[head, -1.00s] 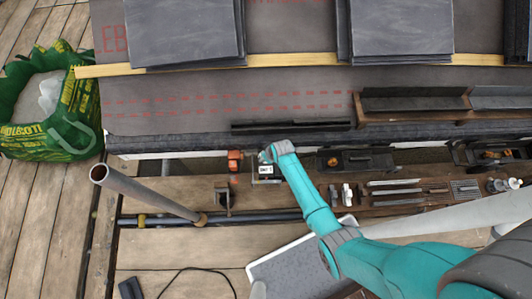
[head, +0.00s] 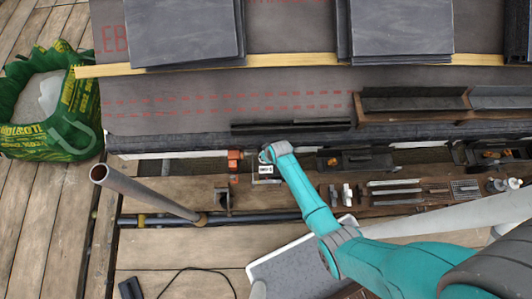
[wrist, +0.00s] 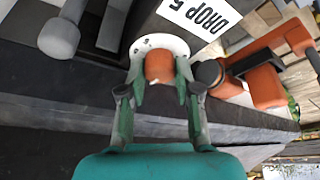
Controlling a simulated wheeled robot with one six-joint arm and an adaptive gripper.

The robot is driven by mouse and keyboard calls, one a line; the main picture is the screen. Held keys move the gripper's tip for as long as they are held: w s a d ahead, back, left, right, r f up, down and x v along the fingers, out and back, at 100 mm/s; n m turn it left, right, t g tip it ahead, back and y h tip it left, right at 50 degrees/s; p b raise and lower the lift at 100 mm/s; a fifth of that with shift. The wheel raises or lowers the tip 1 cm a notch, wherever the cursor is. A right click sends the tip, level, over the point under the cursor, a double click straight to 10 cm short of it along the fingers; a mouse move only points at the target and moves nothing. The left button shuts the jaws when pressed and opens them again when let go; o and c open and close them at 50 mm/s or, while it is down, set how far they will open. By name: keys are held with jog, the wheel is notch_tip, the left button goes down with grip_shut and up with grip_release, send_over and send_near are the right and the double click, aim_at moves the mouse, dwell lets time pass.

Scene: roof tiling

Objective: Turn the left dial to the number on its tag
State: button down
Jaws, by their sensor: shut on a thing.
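The dial shows in the wrist view as a round white plate (wrist: 150,44) with small dark dots and an orange-brown knob (wrist: 159,66) standing in its middle. My gripper (wrist: 160,76) has its two green fingers closed on either side of the knob. A white tag (wrist: 200,16) reading "DROP 5" sits just beyond the plate, upside down in this view. In the head view my gripper (head: 265,155) is at the dark box on the plank, with the tag (head: 264,169) just in front. The knob and dial face are hidden there, and I cannot read its setting.
An orange fitting (wrist: 262,75) with a black round end stands close right of the dial in the wrist view; a grey knob (wrist: 58,38) is at left. In the head view, several metal tools (head: 395,192) lie right, and a grey pole (head: 145,192) leans at left.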

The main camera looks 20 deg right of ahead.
jog(key=m+h, duration=0.1)
jog(key=m, duration=0.2)
jog(key=shift+a+m+h, duration=0.1)
jog(key=shift+m+h, duration=0.2)
jog(key=shift+m, duration=0.1)
jog(key=m+h, duration=0.1)
jog(key=m, duration=0.2)
jog(key=shift+m, duration=0.4)
jog(key=m, duration=0.2)
jog(key=m+g+h, duration=0.1)
jog(key=m, duration=0.1)
jog(key=shift+w+a+h, duration=0.1)
jog(key=shift+a+h, duration=0.05)
jog(key=shift+h, duration=0.15)
jog(key=shift+m+g+h, duration=0.4)
jog(key=shift+m+g, duration=0.3)
jog(key=shift+m, duration=1)
jog(key=shift+f, duration=0.1)
jog(key=c, duration=0.8)
grip_release()
